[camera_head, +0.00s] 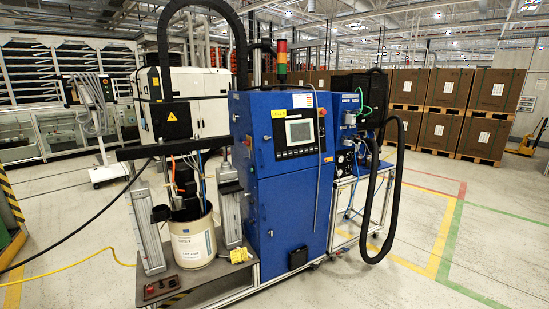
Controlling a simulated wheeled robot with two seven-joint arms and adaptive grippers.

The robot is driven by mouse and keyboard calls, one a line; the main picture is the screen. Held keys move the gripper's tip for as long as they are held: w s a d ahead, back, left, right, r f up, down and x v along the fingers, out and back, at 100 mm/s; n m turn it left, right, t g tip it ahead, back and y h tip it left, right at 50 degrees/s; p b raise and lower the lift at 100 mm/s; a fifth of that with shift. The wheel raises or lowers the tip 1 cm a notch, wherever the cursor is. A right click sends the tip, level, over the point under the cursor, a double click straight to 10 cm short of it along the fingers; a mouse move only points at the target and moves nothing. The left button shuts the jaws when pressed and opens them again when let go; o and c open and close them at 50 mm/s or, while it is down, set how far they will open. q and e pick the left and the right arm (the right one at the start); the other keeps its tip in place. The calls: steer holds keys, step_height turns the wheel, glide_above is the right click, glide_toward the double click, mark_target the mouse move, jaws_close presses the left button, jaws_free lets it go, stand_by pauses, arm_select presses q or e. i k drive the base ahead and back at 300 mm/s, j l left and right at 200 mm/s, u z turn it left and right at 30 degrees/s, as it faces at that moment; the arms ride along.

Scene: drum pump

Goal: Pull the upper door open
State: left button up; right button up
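A blue cabinet (290,220) stands in the middle of the view. Its upper door (262,135) has a grey control panel with a screen (299,131) on its front and looks shut. A lower blue front sits below it, with a small black item near the floor. A dark latch or lock shows near the left edge of the upper door, too small to make out. Neither of my grippers is in view.
A drum (193,241) stands under the pump frame on a grey platform (220,277) left of the cabinet. A thick black hose (393,205) hangs on the right. A yellow cable (70,264) crosses the floor. The floor in front right is clear.

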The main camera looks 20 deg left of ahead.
mark_target(290, 118)
steer(key=i+j+z, duration=0.1)
steer(key=i, duration=1.25)
